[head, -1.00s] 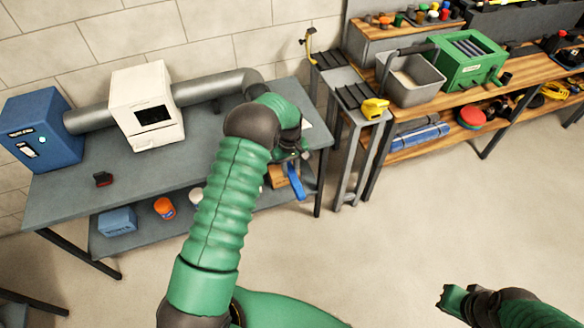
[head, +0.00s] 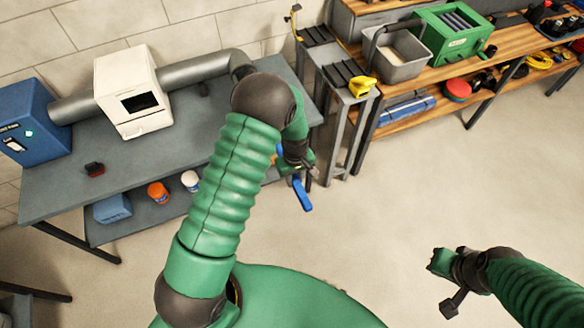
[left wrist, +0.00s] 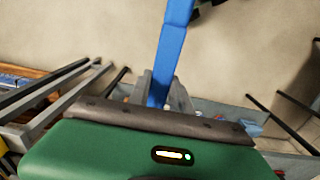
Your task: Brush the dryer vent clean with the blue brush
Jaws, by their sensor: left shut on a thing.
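My left gripper (head: 298,168) is shut on the blue brush, whose blue handle (head: 303,194) hangs tilted in front of the bench's right end. In the left wrist view, the blue handle (left wrist: 173,45) runs up from between the fingers (left wrist: 161,92). I cannot make out the bristles. A grey duct (head: 200,68) crosses the back of the bench through a white box (head: 112,72) with a dark opening. The duct's right end is partly hidden behind my left arm. My right gripper (head: 446,264) is over the floor at lower right, apart from everything; its jaws are unclear.
A blue box (head: 38,130) stands at the duct's left end on the grey bench (head: 60,188). A small dark red block (head: 95,169) lies on it. Stands with black trays (head: 347,75) and a yellow tool (head: 363,87) are to the right. The open floor (head: 440,180) is clear.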

